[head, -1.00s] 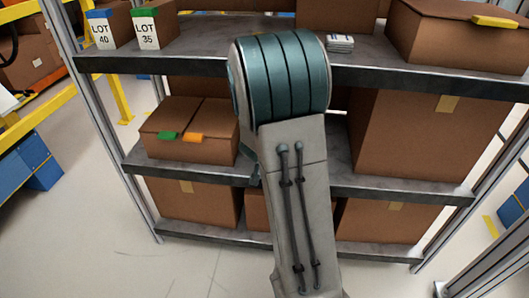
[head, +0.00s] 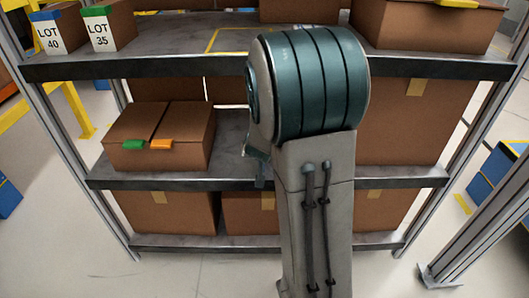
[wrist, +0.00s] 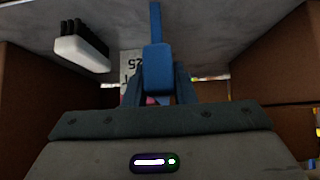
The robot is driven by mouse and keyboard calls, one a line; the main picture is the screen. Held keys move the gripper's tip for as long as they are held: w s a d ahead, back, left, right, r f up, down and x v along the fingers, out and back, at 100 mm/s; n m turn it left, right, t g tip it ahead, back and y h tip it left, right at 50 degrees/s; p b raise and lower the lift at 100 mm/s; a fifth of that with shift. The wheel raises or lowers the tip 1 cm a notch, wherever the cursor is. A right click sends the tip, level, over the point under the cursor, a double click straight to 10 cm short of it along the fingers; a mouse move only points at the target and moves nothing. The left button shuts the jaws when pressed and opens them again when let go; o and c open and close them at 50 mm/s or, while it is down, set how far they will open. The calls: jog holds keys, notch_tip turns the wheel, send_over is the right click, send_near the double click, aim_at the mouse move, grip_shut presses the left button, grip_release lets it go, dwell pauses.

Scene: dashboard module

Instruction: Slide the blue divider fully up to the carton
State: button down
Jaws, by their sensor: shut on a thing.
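The blue divider (wrist: 156,58) shows in the middle of the wrist view as a block with a thin blue bar running up from it. My gripper (wrist: 158,88) is shut on the block, with a blue-grey finger on each side. Brown cartons stand left (wrist: 28,95) and right (wrist: 272,55) in the wrist view, apart from the divider. I cannot tell which one the task means. In the head view my arm hides the gripper and the divider.
A white and black item (wrist: 82,47) and a label marked 25 lie near the divider. In the head view, lot boxes (head: 62,30) stand on the top shelf beside a yellow outline (head: 225,32). Cartons (head: 165,135) fill the lower shelves.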

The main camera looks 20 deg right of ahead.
jog(key=shift+d, duration=0.15)
jog(key=c, duration=1.2)
grip_release()
jog(key=shift+s+d, duration=0.1)
jog(key=shift+d, duration=0.05)
jog(key=shift+s+a+r, duration=0.1)
jog(key=shift+a+r, duration=0.1)
jog(key=shift+r, duration=0.05)
jog(key=p+v, duration=0.9)
jog(key=v, duration=0.4)
jog(key=shift+p, duration=0.3)
jog(key=shift+s+a, duration=0.1)
